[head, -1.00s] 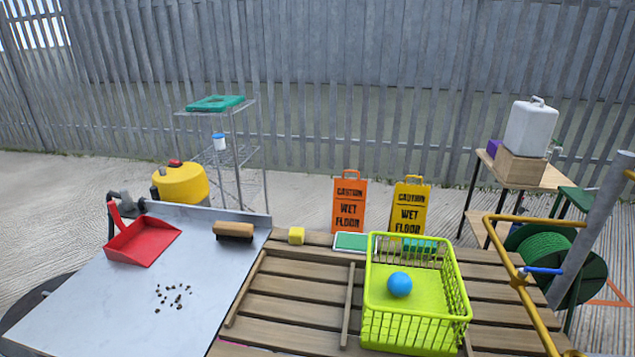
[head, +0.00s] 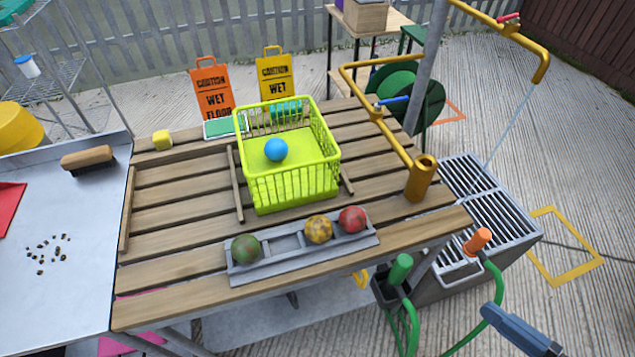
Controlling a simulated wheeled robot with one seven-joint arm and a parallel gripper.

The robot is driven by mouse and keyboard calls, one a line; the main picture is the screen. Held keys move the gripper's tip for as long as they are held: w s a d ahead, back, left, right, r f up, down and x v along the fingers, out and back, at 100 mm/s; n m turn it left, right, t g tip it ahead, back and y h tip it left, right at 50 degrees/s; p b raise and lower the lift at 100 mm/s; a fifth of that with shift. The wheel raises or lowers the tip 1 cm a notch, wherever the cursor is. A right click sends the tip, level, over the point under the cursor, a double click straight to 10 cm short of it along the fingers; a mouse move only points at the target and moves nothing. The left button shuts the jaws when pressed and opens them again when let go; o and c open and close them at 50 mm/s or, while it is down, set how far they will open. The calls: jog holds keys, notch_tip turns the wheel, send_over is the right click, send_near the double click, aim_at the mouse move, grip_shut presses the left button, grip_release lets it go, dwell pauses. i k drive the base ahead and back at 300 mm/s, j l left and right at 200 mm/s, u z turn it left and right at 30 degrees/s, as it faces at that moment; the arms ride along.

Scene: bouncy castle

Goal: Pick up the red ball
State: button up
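The red ball (head: 352,219), with dirty patches on it, sits in the right end of a grey tray (head: 283,258) near the front edge of the slatted wooden table. A yellow ball (head: 319,229) is beside it to the left, and a green ball (head: 245,249) sits at the tray's left end. A blue ball (head: 276,149) lies inside the lime-green basket (head: 290,188) behind the tray.
A yellow pipe with an upright cup (head: 421,178) stands at the table's right edge. A grated sink (head: 480,205) and green hoses (head: 492,290) are to the right. A metal worktop (head: 85,210) with a brush (head: 88,158) adjoins on the left.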

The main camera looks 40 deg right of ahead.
aim_at(352, 220)
jog(key=z, duration=1.3)
jog(key=k+l+u, duration=0.1)
jog(key=l, duration=0.3)
jog(key=k+l, duration=0.25)
jog(key=k+l+u, duration=0.15)
jog(key=l, duration=0.35)
jog(key=i+j, duration=0.35)
